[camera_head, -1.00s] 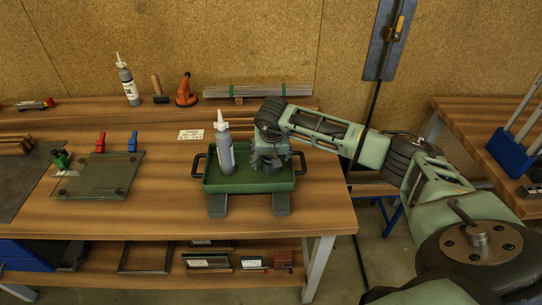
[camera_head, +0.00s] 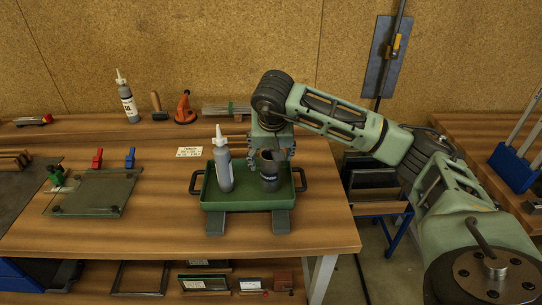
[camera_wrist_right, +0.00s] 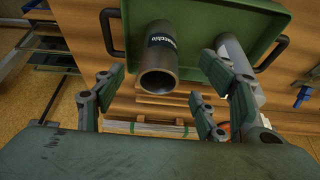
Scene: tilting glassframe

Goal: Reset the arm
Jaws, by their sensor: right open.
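My right gripper (camera_head: 272,153) is above the green tray (camera_head: 250,203), fingers pointing down, open and empty. A dark cup-like cylinder (camera_head: 269,178) stands upright in the tray, just below the fingers. In the right wrist view the cylinder (camera_wrist_right: 160,65) shows its open mouth and a label. It appears between the open fingers (camera_wrist_right: 163,80) with gaps on both sides. A grey bottle with a white nozzle (camera_head: 224,170) stands in the tray, left of the cylinder. My left gripper is out of view.
A glass plate (camera_head: 95,192) with red and blue clamps lies left of the tray. Bare bench lies in front of the tray. A blue holder (camera_head: 512,168) is at right.

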